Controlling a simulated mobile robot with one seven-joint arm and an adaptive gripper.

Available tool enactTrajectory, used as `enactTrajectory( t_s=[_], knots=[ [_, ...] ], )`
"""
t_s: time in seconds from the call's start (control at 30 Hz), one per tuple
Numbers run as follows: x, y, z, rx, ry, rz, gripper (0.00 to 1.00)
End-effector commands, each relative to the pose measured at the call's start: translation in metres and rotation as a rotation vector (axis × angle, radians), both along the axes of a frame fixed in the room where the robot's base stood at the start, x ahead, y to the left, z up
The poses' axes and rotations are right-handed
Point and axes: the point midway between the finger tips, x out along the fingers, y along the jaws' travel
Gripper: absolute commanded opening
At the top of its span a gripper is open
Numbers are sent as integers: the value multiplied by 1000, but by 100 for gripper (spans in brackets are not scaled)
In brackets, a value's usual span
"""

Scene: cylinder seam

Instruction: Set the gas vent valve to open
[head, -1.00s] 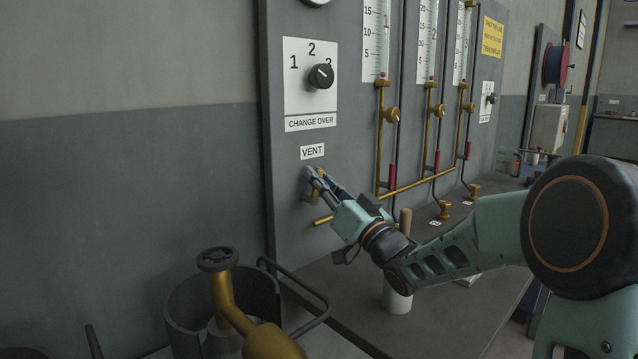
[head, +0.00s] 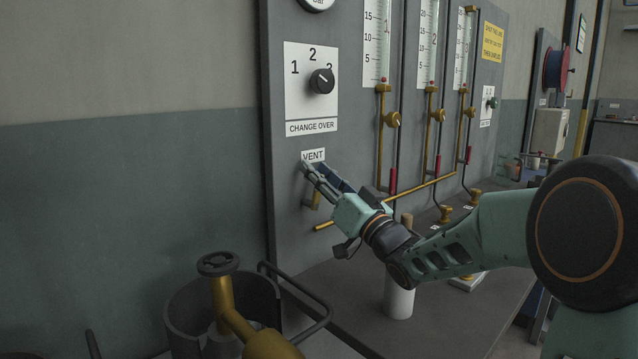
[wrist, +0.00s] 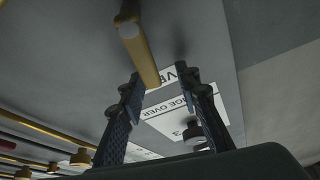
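The vent valve shows as a short brass lever (head: 316,201) on the grey panel, below the white VENT label (head: 313,155). In the wrist view the lever (wrist: 139,52) runs from its round pivot at the top down toward my fingers. My gripper (head: 318,170) is in front of the panel by the label, its fingers spread apart. In the wrist view my gripper (wrist: 160,80) is open, and the lever's end lies between the fingers, closer to the left one. Whether it touches that finger I cannot tell. In the head view my fingers partly hide the lever.
Above the label is the CHANGE OVER dial (head: 321,81). Brass tubes with small valves (head: 393,119) stand to the right. A white cylinder (head: 399,297) stands on the bench below my wrist. A brass valve with a dark handwheel (head: 218,263) is at the lower left.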

Motion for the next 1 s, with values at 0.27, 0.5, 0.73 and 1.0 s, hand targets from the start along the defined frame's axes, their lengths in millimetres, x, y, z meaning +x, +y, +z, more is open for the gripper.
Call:
enactTrajectory(
  t_s=[0.27, 0.5, 0.73, 1.0],
  knots=[
    [-1, 0, 55, -2, -4, -1, 30],
    [0, 0, 76, -1, -1, 0, 30],
    [0, 0, 77, 0, 0, 0, 30],
    [5, -19, 92, -11, 27, -39, 4]
  ],
)
